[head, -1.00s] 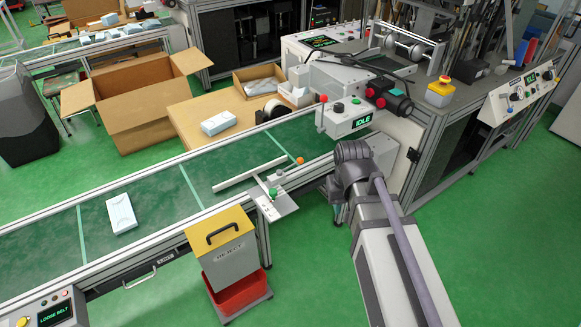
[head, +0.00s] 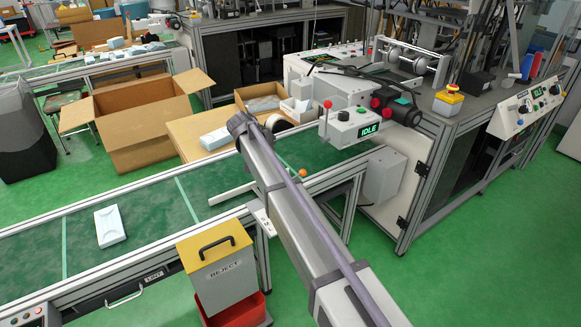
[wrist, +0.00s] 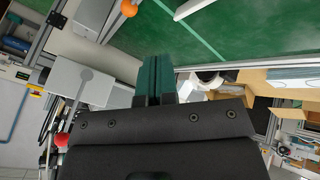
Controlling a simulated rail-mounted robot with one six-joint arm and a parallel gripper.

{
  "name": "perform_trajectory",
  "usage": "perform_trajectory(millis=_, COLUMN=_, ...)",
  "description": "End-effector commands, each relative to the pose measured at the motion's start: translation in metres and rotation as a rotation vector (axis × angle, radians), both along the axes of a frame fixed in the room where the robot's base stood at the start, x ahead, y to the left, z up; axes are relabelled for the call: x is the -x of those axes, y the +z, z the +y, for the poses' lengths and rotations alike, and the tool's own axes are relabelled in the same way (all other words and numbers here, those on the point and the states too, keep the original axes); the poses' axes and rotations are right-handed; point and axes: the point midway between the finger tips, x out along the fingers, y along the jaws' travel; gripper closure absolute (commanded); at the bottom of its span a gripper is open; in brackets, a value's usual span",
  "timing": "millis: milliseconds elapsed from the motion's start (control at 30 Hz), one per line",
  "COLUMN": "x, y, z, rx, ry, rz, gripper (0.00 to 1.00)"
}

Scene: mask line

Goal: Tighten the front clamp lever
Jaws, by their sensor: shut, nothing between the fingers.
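An orange-knobbed clamp lever (head: 301,173) stands at the conveyor's near edge, just right of my arm in the head view. An orange knob (wrist: 128,8) also shows at the top of the wrist view, by the belt edge. A white guide rail (head: 232,193) lies on the green belt and runs behind my arm. The green-knobbed lever seen earlier near the rail's bracket is hidden by my arm. I cannot tell which lever is the front one. My gripper (wrist: 156,77) shows teal fingers shut together, empty and apart from the knob. It is not visible in the head view.
The IDLE control box (head: 352,127) with a red-balled lever (head: 328,104) stands right of my arm. The yellow-topped reject bin (head: 218,265) is in front of the belt. A mask pack (head: 110,226) lies on the belt at left. An open cardboard box (head: 145,130) stands behind.

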Motion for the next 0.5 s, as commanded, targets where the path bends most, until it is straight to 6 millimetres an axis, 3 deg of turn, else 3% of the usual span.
perform_trajectory(millis=167, x=-0.007, y=-0.023, z=-0.008, rx=0.0, ry=0.0, rz=0.001, gripper=1.0)
perform_trajectory(millis=500, x=-0.034, y=-0.087, z=-0.038, rx=0.0, ry=0.0, rz=0.001, gripper=1.0)
